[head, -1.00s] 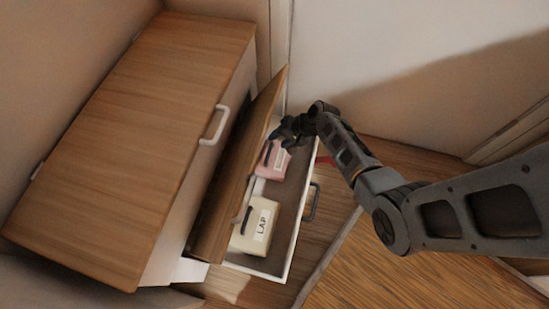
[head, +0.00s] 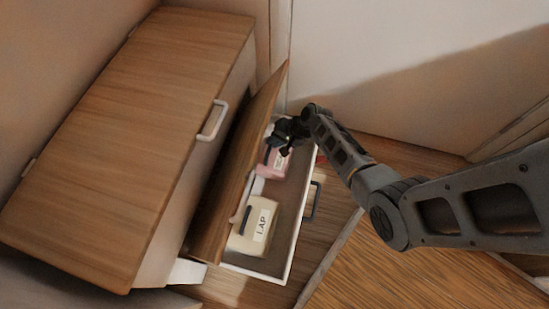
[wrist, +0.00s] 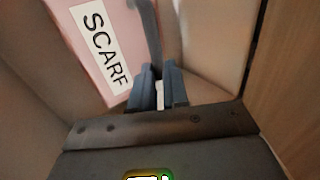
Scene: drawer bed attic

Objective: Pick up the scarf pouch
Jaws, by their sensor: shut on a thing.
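The scarf pouch is pink with a white label reading SCARF. In the head view the scarf pouch (head: 272,161) is at the far end of the open drawer (head: 291,228), partly hidden by my gripper (head: 284,147). In the wrist view the pouch (wrist: 75,20) fills the upper left. A dark strap handle runs down from it to between the fingers of my gripper (wrist: 159,92). The fingers are shut on this handle. I cannot tell whether the pouch is clear of the drawer floor.
A cream pouch labelled LAP (head: 253,226) with a dark handle lies in the near part of the drawer. A tilted wooden panel (head: 240,165) stands along the drawer's left side, beside the wooden cabinet (head: 130,135). A pale wall (head: 400,60) rises behind.

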